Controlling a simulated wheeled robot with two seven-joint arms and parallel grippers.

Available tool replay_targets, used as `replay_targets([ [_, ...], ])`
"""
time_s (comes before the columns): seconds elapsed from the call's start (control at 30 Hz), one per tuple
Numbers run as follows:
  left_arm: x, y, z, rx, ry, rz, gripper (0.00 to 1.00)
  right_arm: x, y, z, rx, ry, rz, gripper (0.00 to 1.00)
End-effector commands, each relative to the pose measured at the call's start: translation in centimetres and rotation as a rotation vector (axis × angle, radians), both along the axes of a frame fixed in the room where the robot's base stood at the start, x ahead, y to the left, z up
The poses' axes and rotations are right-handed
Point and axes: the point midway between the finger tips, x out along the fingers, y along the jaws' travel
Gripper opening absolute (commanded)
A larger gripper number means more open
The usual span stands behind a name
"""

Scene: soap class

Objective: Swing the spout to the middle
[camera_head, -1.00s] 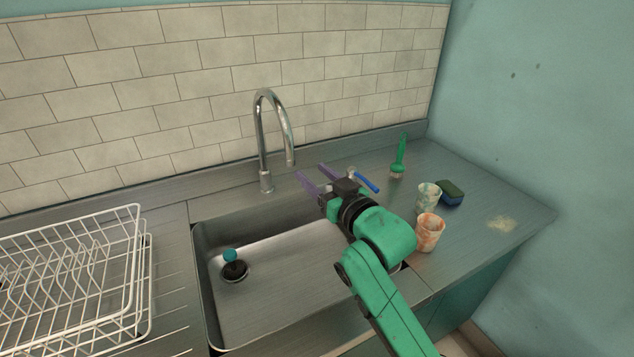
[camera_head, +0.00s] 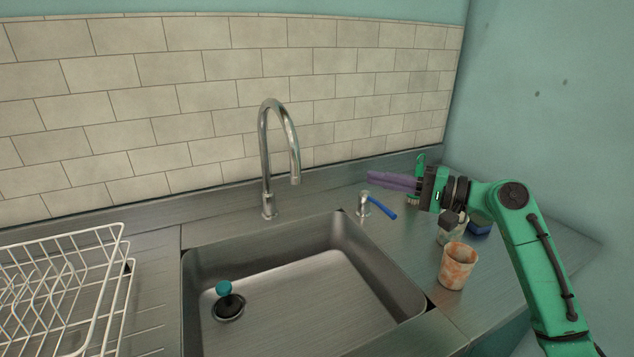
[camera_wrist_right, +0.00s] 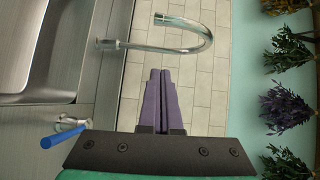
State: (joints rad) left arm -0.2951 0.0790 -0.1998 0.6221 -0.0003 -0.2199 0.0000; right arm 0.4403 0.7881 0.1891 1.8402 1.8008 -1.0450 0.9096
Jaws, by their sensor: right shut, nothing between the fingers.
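The chrome faucet stands behind the sink, and its curved spout (camera_head: 281,112) arches forward and to the right, its tip above the sink's back edge. The spout also shows in the right wrist view (camera_wrist_right: 190,49), lying sideways in that picture. My right gripper (camera_head: 372,181) is to the right of the spout, apart from it, above the blue-handled tap lever (camera_head: 382,207). Its purple fingers are shut together with nothing between them, as the right wrist view (camera_wrist_right: 160,75) shows. My left gripper is not in view.
The steel sink basin (camera_head: 200,290) holds a plug with a teal knob (camera_head: 224,288). A white dish rack (camera_head: 115,285) stands at left. An orange marbled cup (camera_head: 458,264) stands at right; a second cup, sponge and green brush are partly hidden behind my right arm. Space around the spout is clear.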

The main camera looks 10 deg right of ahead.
Motion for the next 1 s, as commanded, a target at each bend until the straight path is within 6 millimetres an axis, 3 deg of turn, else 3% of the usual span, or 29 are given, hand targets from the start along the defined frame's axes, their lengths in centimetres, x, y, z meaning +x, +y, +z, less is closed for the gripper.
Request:
replay_targets([
  [0.17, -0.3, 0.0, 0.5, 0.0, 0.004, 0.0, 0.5, 0.1, 0.6, 1.2, 0.047, 0.016, 0.027, 0.0],
  [0.6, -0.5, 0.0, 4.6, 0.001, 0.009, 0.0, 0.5, 5.9, 7.8, 1.5, 0.045, 0.014, 0.027, 0.0],
  [0.8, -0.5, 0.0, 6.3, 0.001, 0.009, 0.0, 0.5, 5.6, 11.0, 1.2, 0.042, 0.013, 0.026, 0.0],
  [1.0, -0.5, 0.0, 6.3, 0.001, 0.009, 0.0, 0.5, 5.5, 11.7, 0.9, 0.043, 0.013, 0.024, 0.0],
])
